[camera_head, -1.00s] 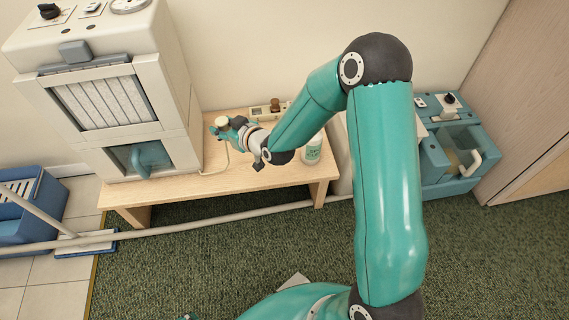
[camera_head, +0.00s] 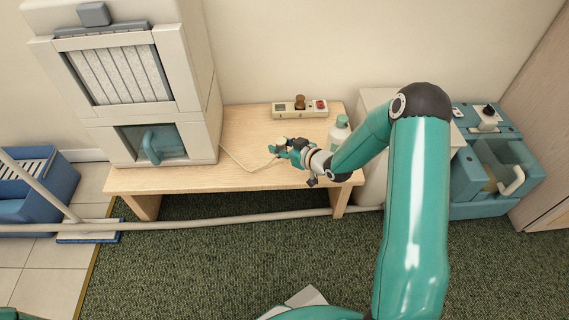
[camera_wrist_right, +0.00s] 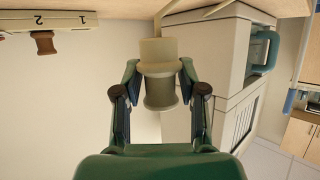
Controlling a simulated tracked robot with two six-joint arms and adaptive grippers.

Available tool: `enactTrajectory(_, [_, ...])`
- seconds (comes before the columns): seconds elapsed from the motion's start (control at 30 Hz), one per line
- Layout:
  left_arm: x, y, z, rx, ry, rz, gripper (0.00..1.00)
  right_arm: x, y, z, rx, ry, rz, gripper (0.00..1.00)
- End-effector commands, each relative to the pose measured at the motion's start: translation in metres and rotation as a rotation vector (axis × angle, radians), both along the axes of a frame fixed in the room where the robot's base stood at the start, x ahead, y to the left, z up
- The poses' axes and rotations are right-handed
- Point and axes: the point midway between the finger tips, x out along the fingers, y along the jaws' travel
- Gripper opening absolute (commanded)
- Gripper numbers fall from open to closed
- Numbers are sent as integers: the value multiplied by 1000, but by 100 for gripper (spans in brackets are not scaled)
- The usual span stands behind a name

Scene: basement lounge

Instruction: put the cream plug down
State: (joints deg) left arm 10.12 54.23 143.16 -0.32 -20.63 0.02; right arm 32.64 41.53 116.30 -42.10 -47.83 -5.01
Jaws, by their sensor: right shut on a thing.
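The cream plug (camera_head: 281,141) is held in my right gripper (camera_head: 283,148) over the middle of the wooden table (camera_head: 180,178). In the right wrist view, the plug (camera_wrist_right: 160,88) sits between the two fingers of the right gripper (camera_wrist_right: 160,84), which are shut on its sides. A pale cord (camera_head: 236,160) runs on the tabletop between the white machine and the plug. I cannot tell whether the plug touches the table. My left gripper is not in view.
A socket strip (camera_head: 288,110) with a brown plug (camera_head: 299,102) lies at the table's back. The white machine (camera_head: 208,130) fills the table's left end.

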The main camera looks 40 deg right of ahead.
Motion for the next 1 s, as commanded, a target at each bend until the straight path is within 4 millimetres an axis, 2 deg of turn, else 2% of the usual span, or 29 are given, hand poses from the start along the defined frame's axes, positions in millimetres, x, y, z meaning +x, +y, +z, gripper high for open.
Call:
enactTrajectory(0.03, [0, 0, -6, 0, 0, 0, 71, 0, 0, -12, 1, 0, 0, 4])
enactTrajectory(0.3, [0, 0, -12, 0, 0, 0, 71, 0, 0, -30, -1, -2, 0, 4])
enactTrajectory(0.53, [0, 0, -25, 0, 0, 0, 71, 0, 0, -63, 0, -1, -1, 4])
enactTrajectory(0.97, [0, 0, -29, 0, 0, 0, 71, 0, 0, -70, -1, -2, -1, 4])
enactTrajectory(1.0, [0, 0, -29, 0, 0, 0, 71, 0, 0, -70, -1, -1, -1, 44])
